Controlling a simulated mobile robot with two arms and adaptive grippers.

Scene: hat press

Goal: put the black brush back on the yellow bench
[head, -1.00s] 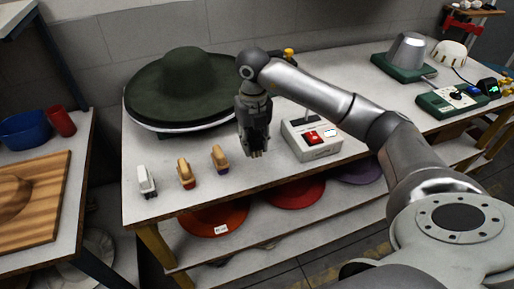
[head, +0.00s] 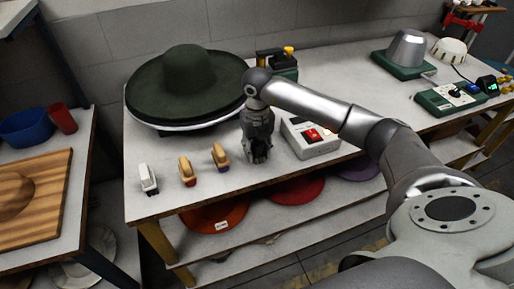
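The brush with black bristles and a white handle (head: 149,180) stands upright at the left front of the bench with the white top (head: 162,150) and yellow legs. Beside it stand two wooden-handled brushes, one with red bristles (head: 187,171) and one with purple bristles (head: 221,157). My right gripper (head: 258,158) points down over the bench, right of the purple brush and left of the control box. Its fingers look apart and nothing shows between them. It is clear of all the brushes. My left gripper is not in view.
A wide dark green hat (head: 188,85) sits behind the brushes. A control box with a red switch (head: 310,138) is right of the gripper. Red and orange hats lie on the shelf below. A side table with a wooden board (head: 40,190) stands across a gap on the left.

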